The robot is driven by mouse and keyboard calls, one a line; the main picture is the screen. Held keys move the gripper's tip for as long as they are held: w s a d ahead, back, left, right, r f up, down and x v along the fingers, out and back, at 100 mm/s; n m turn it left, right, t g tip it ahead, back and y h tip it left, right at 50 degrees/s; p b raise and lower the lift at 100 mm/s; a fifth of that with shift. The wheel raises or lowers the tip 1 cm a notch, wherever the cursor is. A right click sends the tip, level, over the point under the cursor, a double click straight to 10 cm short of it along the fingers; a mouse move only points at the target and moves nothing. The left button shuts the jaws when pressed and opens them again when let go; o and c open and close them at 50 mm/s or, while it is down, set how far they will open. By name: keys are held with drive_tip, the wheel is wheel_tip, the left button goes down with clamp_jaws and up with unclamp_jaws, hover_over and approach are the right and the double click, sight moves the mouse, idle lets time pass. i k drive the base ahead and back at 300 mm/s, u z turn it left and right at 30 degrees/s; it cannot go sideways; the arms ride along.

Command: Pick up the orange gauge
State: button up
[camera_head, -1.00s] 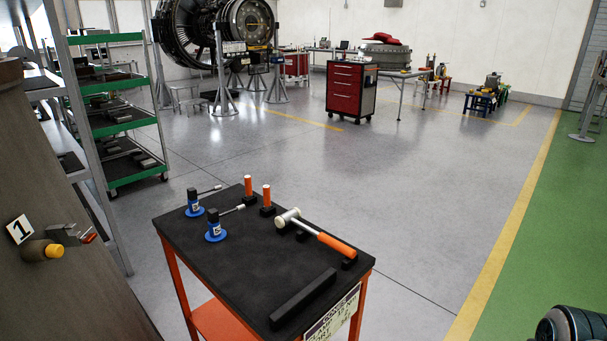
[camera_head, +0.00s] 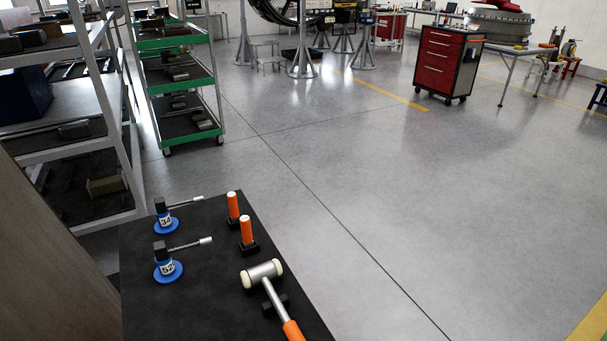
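Two upright orange cylinders with pale tops stand in black bases on the black top of a cart (camera_head: 205,290). One orange gauge (camera_head: 233,207) is farther back, and the other orange gauge (camera_head: 246,232) is nearer and slightly to the right. I cannot tell which of the two the task means. My gripper is not in view.
Two blue-based tools (camera_head: 163,216) (camera_head: 167,262) with thin rods lie left of the gauges. A mallet (camera_head: 263,275) lies in front of them. Shelving (camera_head: 90,150) and a green-edged rack (camera_head: 180,90) stand at left. Open floor (camera_head: 370,200) lies right, with a red cabinet (camera_head: 444,62) beyond.

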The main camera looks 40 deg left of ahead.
sight(231, 196)
drive_tip(key=u, duration=0.3)
drive_tip(key=i, duration=1.4)
drive_tip(key=u, duration=1.45)
drive_tip(key=i, duration=0.95)
drive_tip(key=u, duration=1.05)
drive_tip(key=i, duration=0.35)
drive_tip(key=u, duration=0.2)
